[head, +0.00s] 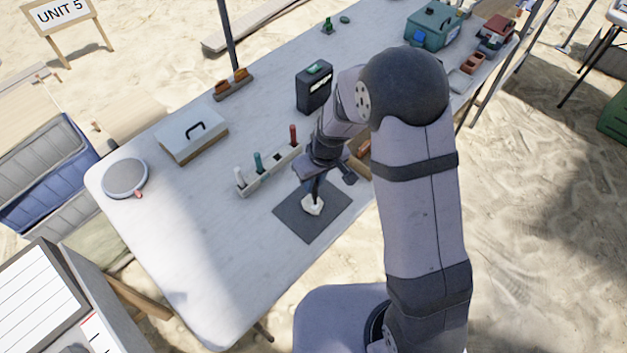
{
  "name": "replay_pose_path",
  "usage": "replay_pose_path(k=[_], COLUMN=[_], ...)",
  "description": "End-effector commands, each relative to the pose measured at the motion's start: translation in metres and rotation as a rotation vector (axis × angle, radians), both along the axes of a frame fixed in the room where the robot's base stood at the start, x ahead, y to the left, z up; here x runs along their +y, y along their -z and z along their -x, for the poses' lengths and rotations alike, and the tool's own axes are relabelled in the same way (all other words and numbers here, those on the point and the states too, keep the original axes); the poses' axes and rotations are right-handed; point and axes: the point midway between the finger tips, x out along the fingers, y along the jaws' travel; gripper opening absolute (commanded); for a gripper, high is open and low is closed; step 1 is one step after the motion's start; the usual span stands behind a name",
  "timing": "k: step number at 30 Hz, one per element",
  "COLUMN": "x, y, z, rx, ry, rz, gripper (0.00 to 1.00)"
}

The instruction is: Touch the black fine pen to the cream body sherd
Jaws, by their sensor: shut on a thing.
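The cream body sherd (312,206) lies on a dark grey mat (298,224) near the table's front edge. My gripper (317,181) points down above the mat and is shut on the black fine pen (316,190). The pen is a thin dark shape, mostly hidden by the gripper. Its lower end reaches down to the upper part of the sherd in this view. I cannot tell whether the tip touches the sherd or stands just above it.
A pale rack (267,168) left of my gripper holds white, teal and red pens. A black box (314,88) stands behind. A white case (191,136) and a round grey device (125,177) stand to the left. The table's front left is clear.

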Motion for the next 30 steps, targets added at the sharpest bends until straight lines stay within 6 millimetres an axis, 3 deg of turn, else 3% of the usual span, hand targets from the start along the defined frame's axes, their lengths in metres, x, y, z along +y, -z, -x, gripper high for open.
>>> replay_pose_path(k=[30], x=[0.0], y=[0.0053], z=[0.0], rx=[0.0], ry=[0.0], rz=[0.0], gripper=[0.0])
